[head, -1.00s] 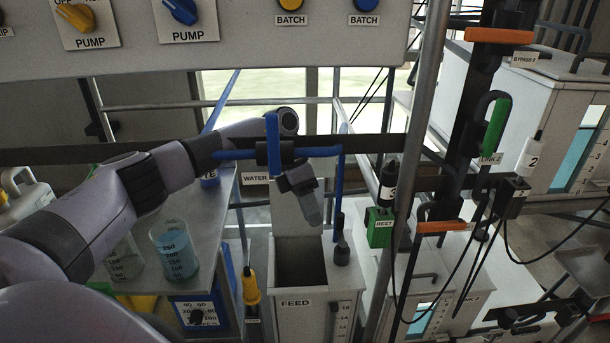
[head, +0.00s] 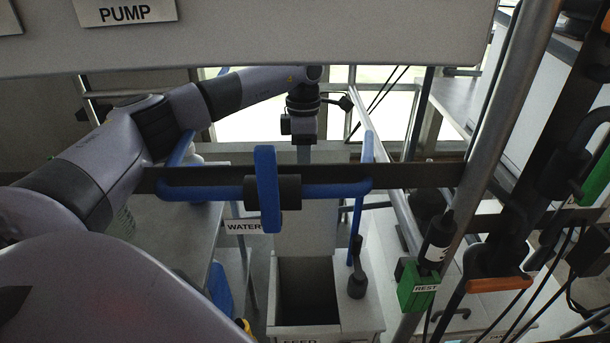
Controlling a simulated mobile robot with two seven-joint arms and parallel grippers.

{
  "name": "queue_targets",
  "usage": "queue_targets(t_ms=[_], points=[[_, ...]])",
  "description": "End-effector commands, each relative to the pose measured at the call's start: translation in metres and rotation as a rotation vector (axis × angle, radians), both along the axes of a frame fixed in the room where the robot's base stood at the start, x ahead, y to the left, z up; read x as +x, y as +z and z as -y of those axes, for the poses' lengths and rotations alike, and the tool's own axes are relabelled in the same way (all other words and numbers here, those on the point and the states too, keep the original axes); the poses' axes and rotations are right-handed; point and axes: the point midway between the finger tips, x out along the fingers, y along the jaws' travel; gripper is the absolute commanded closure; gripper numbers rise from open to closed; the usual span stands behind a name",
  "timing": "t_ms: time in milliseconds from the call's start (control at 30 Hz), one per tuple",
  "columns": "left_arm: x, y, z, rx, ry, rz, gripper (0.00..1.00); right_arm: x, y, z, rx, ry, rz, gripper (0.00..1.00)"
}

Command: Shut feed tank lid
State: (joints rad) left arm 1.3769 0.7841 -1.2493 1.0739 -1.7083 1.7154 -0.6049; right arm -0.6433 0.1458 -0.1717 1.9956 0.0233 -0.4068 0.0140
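The feed tank (head: 357,319) stands at bottom centre in the head view. Its square top is open and shows a dark inside; the FEED label is cut by the lower edge. A pale upright panel (head: 303,238) rises at the tank's back edge and looks like its raised lid. My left gripper (head: 304,153) points down above and near this panel, behind the dark crossbar. The bar and blue handle hide its lower part, so I cannot tell whether it touches the panel or how its fingers stand. My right gripper is not in view.
A dark crossbar (head: 415,176) with a blue valve handle (head: 267,190) crosses in front of my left wrist. A black knob (head: 357,282) stands on the tank's right side. A green REST block (head: 416,286) and a slanting grey post (head: 510,110) are at right. A control panel (head: 350,35) hangs above.

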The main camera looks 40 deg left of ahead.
Motion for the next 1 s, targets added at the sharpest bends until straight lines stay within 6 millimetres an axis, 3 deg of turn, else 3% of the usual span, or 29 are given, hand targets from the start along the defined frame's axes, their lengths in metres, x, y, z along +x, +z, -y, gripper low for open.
queue_targets(t_ms=[167, 500, 900, 933, 1000], points=[[-0.001, -0.011, 0.001, -0.001, 0.0, -0.002, 0.77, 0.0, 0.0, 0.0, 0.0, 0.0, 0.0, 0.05], [-0.005, -0.061, 0.004, -0.001, 0.0, -0.002, 0.77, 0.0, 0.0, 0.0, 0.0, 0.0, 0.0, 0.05], [-0.005, -0.072, 0.005, -0.001, 0.0, 0.0, 0.77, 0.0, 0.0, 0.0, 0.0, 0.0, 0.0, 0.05], [-0.005, -0.072, 0.005, -0.001, 0.0, 0.0, 0.8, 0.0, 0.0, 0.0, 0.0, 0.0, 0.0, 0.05], [-0.005, -0.072, 0.005, -0.001, 0.0, 0.0, 1.0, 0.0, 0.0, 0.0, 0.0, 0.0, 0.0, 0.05]])
